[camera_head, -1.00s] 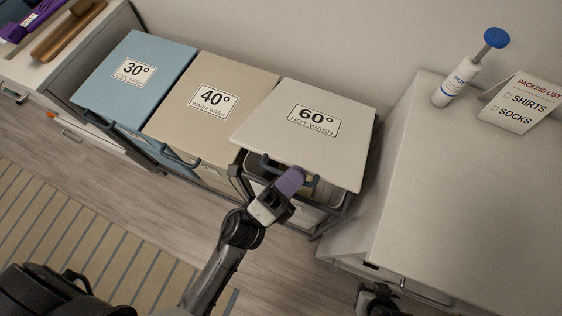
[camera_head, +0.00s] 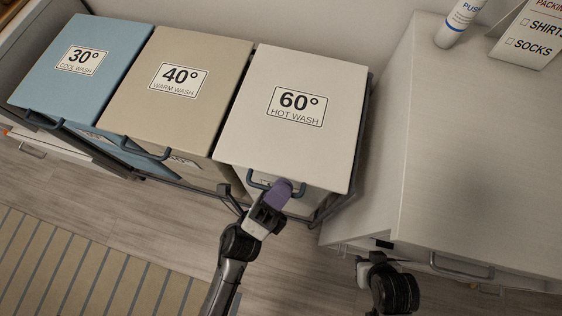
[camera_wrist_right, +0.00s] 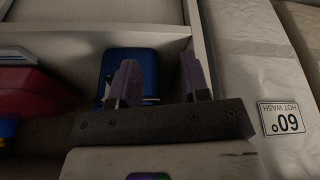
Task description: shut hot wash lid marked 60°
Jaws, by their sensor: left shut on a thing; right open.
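The white hot wash lid (camera_head: 290,140) marked 60° lies over the right-hand bin, nearly level with the lids beside it. Whether its front edge rests on the bin rim I cannot tell. My left gripper (camera_head: 278,193) has purple fingertips and is shut on the dark handle (camera_head: 256,184) at the lid's front edge. My right gripper (camera_wrist_right: 158,82) is open and empty, away from the lid. An upside-down 60° label (camera_wrist_right: 282,118) shows on a white surface at the right of the right wrist view.
The blue 30° lid (camera_head: 84,75) and beige 40° lid (camera_head: 175,100) lie flat to the left. A white cabinet (camera_head: 465,165) with a pump bottle (camera_head: 458,22) and packing list card (camera_head: 525,45) stands right. A blue object (camera_wrist_right: 112,62) lies beyond my right fingers.

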